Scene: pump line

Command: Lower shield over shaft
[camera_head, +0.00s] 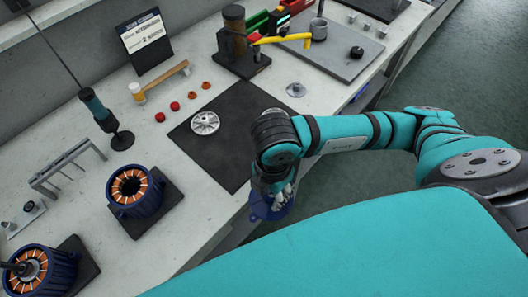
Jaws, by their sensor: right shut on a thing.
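My right gripper (275,192) hangs over the table's front edge, pointing down. It is shut on a blue flanged part (262,211), which looks like the shield. The fingers and wrist cover much of it. My left gripper is out of view.
A second wound housing (140,196) with an open centre sits on a dark base. A silver disc (205,123) lies on a black mat (232,165). A teal hanging tool (97,108) and a grey rack (65,168) stand at left. A mallet (160,82) lies behind.

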